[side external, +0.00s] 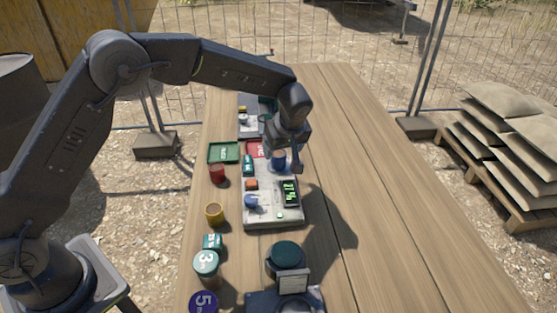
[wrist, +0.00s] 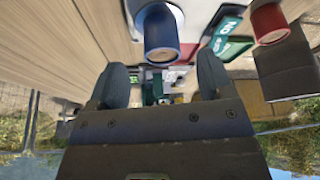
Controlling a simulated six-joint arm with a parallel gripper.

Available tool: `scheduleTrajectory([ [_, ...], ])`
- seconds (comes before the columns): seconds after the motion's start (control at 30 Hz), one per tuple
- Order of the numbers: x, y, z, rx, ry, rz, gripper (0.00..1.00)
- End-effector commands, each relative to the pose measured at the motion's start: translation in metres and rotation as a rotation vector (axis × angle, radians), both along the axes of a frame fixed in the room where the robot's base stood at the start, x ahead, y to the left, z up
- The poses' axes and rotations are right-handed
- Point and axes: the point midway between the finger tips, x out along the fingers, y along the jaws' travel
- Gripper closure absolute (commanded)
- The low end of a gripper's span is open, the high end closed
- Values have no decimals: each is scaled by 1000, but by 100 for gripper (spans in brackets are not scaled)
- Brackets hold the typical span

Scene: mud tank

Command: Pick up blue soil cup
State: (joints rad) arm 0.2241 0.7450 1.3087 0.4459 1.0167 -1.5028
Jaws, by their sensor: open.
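The blue soil cup (side external: 279,162) stands upright on the far part of the grey instrument with a lit green display (side external: 289,193). My gripper (side external: 288,158) is right at the cup in the side view and partly covers it. In the wrist view the blue cup (wrist: 162,38) is at the top centre, beyond the two fingertips and roughly in line with the gap between them. My gripper (wrist: 162,80) is open with nothing between its fingers. I cannot tell from the side view whether a finger touches the cup.
A red cup (side external: 217,174) and a yellow cup (side external: 214,214) stand left of the instrument. Lidded jars, one marked 3 (side external: 206,264), stand near the front. The wooden table's right side (side external: 385,200) is clear.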

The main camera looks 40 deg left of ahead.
Motion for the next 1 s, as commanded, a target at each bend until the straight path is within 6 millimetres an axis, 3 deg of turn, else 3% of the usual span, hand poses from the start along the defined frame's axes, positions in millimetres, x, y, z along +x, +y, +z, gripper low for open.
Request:
scheduleTrajectory([
  [0.17, 2, 5, -11, 1, 2, 1, 26],
  [0.43, 9, 19, -45, 0, 2, 2, 26],
  [0.67, 10, 21, -48, -1, -1, 1, 26],
  [1.0, 10, 20, -48, 0, -1, 0, 56],
])
